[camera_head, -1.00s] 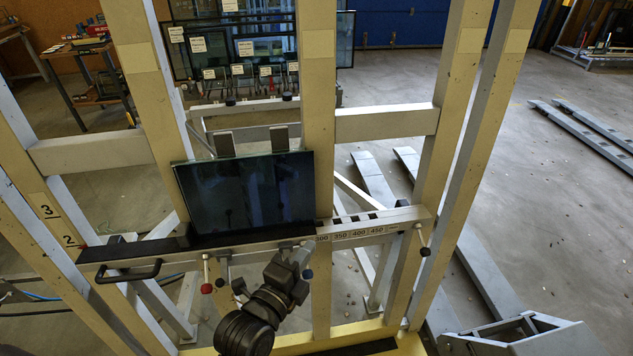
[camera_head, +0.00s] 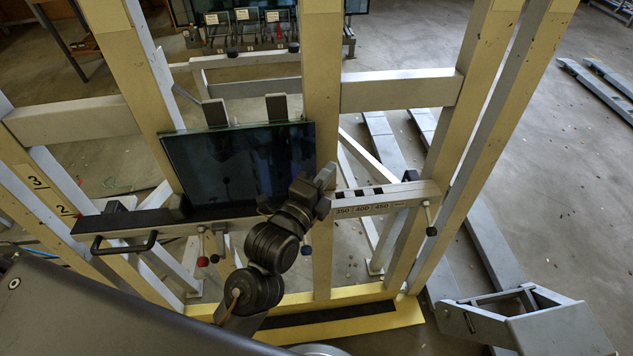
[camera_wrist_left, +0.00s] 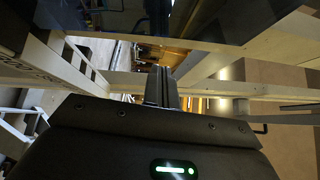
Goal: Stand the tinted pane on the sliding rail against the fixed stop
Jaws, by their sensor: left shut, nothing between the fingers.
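The dark tinted pane (camera_head: 240,165) stands on the sliding rail (camera_head: 385,200), leaning back slightly against the frame's uprights. Its lower edge is along the rail's dark left part. A small dark block (camera_head: 178,206) is at its lower left corner; I cannot tell whether this is the fixed stop or whether the two touch. My left gripper (camera_head: 326,176) is shut and empty at the pane's lower right corner; contact is unclear. Its closed fingers (camera_wrist_left: 160,88) show in the left wrist view. My right gripper is not in view.
Yellow uprights (camera_head: 322,100) and a pale crossbar (camera_head: 400,92) surround the pane. A grey steel stand (camera_head: 530,315) is on the floor at right.

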